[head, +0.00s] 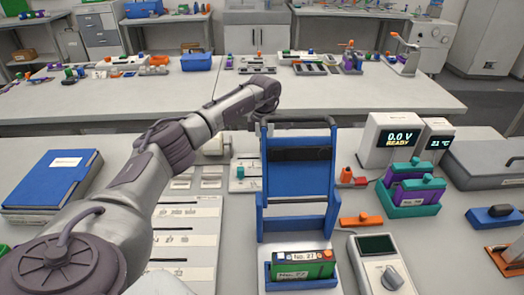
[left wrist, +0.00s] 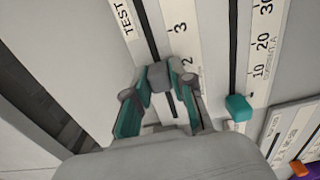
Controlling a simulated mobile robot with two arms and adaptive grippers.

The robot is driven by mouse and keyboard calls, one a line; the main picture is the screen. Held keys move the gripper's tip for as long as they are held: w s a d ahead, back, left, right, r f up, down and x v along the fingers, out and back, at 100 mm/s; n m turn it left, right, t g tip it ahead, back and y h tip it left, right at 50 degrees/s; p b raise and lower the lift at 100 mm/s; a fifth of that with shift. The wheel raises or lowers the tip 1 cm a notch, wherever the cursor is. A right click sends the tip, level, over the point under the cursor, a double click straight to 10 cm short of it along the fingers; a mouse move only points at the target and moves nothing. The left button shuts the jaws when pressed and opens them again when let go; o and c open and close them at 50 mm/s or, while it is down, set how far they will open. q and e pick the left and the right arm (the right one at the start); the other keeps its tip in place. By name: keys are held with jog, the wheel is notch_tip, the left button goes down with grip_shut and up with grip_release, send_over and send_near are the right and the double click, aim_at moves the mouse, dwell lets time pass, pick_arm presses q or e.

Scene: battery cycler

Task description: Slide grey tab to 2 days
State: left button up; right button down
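In the left wrist view, the grey tab (left wrist: 160,78) sits on a dark slot in a pale slider panel marked "TEST", with the numerals 3 and 2 beside the slot. The tab is beside the 2, though its exact alignment with the tick is hard to tell. My left gripper (left wrist: 160,82) has its teal-padded fingers on either side of the tab and looks closed on it. In the head view, my left arm reaches over the table from the left, and its fingertips cannot be made out. My right gripper is in neither view.
A teal tab (left wrist: 238,107) rides a neighbouring slot marked 10, 20, 30. A blue stand (head: 297,190) rises right of my left wrist, with a battery pack (head: 304,265) in front. A display reading 0.0 V READY (head: 390,140) stands further right. A blue binder (head: 50,180) lies left.

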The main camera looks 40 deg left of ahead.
pick_arm(q)
jog(key=o, duration=0.4)
jog(key=shift+c, duration=0.2)
notch_tip(320, 180, up, 12)
dwell(0.6)
